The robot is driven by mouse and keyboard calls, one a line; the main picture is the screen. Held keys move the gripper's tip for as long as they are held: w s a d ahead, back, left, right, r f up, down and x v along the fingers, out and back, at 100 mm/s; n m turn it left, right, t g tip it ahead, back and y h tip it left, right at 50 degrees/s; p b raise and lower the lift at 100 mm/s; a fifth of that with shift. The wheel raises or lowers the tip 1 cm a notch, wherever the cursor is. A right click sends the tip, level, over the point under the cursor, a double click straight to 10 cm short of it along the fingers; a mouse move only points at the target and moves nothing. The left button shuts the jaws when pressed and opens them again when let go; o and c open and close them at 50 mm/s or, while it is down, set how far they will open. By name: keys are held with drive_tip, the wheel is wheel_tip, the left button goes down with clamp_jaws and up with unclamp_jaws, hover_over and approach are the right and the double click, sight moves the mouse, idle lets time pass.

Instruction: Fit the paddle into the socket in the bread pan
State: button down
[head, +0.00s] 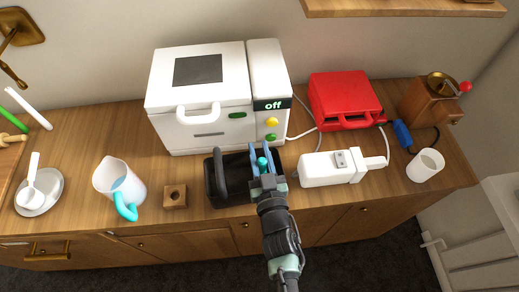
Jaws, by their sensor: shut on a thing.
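The black bread pan (214,197) stands on the wooden counter in front of the white bread machine, its dark handle (218,170) raised at the left. My gripper (262,164) is over the right part of the pan, with blue fingers on either side of a small teal piece (263,161). This piece seems to be the paddle, and my gripper is shut on it. My gripper hides much of it and the pan's right side. The socket inside the pan cannot be made out, nor whether the paddle touches it.
The white bread machine (201,96), showing "off", stands close behind the pan. A white power strip (322,171) lies close on the right, with a red appliance (343,98) behind it. A wooden block with a hole (175,196) and a jug (116,181) stand left.

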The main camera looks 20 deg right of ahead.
drive_tip(key=shift+f, duration=0.25)
drive_tip(key=shift+r+p, duration=1.15)
drive_tip(key=shift+r, duration=0.1)
drive_tip(key=shift+r, duration=0.1)
wheel_tip(320, 180, up, 5)
drive_tip(key=p, duration=0.5)
drive_tip(key=shift+r, duration=0.1)
drive_tip(key=shift+f+b, duration=2.05)
drive_tip(key=shift+f, duration=0.4)
drive_tip(key=shift+f, duration=0.2)
